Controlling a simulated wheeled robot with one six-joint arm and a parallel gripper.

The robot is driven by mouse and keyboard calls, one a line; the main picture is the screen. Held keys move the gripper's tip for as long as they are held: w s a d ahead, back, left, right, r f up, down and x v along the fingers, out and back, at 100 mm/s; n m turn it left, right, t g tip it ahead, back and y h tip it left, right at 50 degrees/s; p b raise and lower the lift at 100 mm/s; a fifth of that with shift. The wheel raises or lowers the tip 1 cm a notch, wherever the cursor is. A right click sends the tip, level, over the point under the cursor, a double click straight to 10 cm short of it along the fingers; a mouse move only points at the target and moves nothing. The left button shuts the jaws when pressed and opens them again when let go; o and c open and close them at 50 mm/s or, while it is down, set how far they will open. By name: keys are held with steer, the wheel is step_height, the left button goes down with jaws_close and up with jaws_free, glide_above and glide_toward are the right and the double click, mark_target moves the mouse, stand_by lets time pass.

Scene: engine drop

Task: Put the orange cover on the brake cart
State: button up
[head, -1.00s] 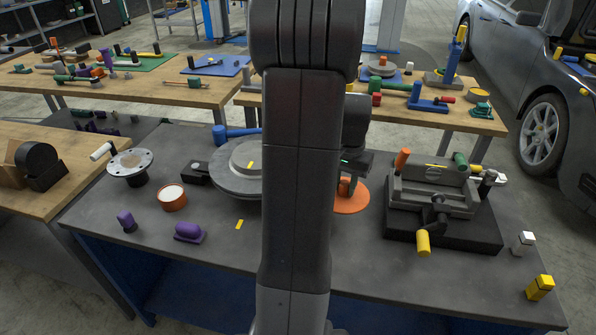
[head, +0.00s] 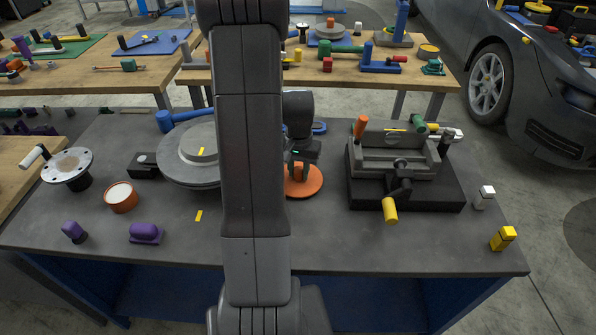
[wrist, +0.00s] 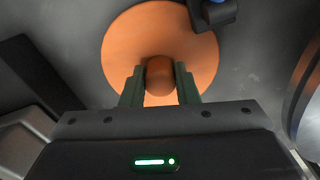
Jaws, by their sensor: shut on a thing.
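The orange cover (head: 312,184) is a flat round disc with an upright knob, over the dark workbench, between the grey brake disc and the vise. My gripper (head: 297,172) is above it, fingers pointing down. In the wrist view, the two green fingers of my gripper (wrist: 160,84) are shut on the knob from both sides, and the orange cover (wrist: 140,35) spreads out below them. I cannot tell whether the cover touches the bench or is slightly raised. I cannot make out which thing is the brake cart.
A grey brake disc (head: 178,165) lies left, partly behind my arm. A vise on a black block (head: 360,193) stands right. An orange-rimmed cup (head: 121,198), purple pieces (head: 146,233) and a yellow block (head: 502,239) are nearby. Bare bench (head: 335,240) lies in front. A car (head: 540,75) stands right.

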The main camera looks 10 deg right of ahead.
mark_target(299, 169)
steer(key=shift+f, duration=0.35)
steer(key=shift+f, duration=0.1)
steer(key=shift+f, duration=0.15)
steer(key=o, duration=1)
step_height(299, 169, up, 12)
steer(key=shift+r, duration=0.25)
